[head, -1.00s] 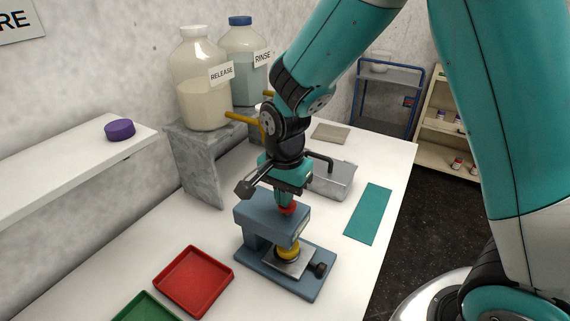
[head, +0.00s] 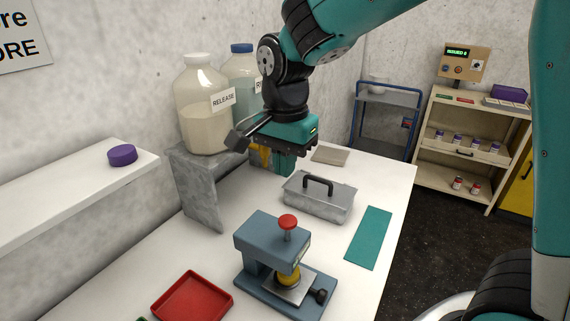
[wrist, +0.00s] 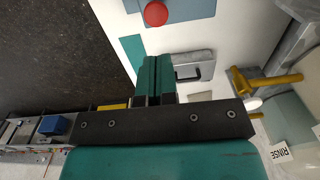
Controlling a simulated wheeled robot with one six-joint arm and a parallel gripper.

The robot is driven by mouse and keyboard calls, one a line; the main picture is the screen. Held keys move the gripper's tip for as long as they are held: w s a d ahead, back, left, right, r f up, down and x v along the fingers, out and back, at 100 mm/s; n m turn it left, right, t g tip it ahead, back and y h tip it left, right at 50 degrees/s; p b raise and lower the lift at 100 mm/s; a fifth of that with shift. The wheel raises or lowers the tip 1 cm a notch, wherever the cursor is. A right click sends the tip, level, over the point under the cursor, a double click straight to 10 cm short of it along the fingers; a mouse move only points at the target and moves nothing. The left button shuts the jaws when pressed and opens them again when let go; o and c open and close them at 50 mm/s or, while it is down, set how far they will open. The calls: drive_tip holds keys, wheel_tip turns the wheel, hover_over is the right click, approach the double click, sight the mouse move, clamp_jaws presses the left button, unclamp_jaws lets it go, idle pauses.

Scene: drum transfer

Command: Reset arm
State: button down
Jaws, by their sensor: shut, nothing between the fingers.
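My gripper (head: 285,163) is shut and empty, raised above the white table behind the blue press (head: 262,238). In the wrist view its teal fingers (wrist: 156,78) lie together with nothing between them. The press has a red knob (head: 288,222) on top, which also shows at the top of the wrist view (wrist: 156,13). A yellow round piece (head: 287,275) sits under the press head on a metal plate. My gripper is apart from the press.
A lidded metal box (head: 318,205) stands below and right of my gripper. A RELEASE jug (head: 205,125) and a RINSE jug (head: 241,75) stand on a grey stand (head: 200,190) to the left. A red tray (head: 192,300) and teal mat (head: 369,238) lie on the table.

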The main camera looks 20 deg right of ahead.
idle(0.3)
drive_tip(key=s+a+f+n+y+b, duration=0.1)
drive_tip(key=s+a+n+y+b, duration=0.1)
drive_tip(key=s+n, duration=0.7)
drive_tip(key=s+a+f+n+y+b, duration=0.2)
drive_tip(key=s+n+b, duration=0.1)
drive_tip(key=s+n, duration=0.6)
drive_tip(key=shift+s+f, duration=0.15)
drive_tip(key=shift+s, duration=0.25)
drive_tip(key=shift+a, duration=0.2)
